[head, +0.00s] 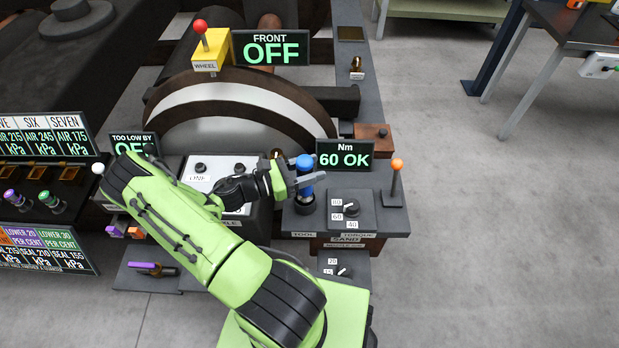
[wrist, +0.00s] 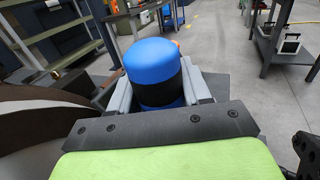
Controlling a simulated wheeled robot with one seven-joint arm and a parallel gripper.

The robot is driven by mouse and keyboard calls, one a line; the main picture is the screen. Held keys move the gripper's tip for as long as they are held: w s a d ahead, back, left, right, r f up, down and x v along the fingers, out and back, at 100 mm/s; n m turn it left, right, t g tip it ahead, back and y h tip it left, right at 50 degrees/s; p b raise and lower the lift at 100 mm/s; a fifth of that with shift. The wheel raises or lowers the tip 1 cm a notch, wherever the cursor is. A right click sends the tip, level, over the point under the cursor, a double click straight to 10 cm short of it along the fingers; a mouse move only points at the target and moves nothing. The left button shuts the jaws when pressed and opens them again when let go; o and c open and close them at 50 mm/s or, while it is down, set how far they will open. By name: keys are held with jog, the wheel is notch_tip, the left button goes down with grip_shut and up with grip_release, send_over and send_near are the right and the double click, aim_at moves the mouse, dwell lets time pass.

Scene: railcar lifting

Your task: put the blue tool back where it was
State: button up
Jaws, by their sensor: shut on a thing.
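The blue tool (head: 305,164) is upright, with a rounded blue top and a dark band. My gripper (head: 297,182) is shut on it from the left. In the wrist view the blue tool (wrist: 154,65) stands between the two grey fingers of my gripper (wrist: 158,95). The tool's lower end is at a dark round holder (head: 305,206) above a label reading TOOL. I cannot tell whether it is fully seated in the holder or just above it.
A display (head: 344,154) reading 60 OK stands right behind the tool. A dial (head: 351,208) and an orange-tipped lever (head: 397,170) are to its right. A white panel (head: 225,172) and a big wheel (head: 240,110) are behind my arm.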

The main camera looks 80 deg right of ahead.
jog(key=shift+f, duration=1.1)
jog(key=o, duration=1.3)
jog(key=shift+c, duration=0.2)
jog(key=shift+r, duration=0.25)
jog(key=v, duration=1.2)
jog(key=shift+p, duration=0.3)
jog(key=shift+w+a, duration=0.1)
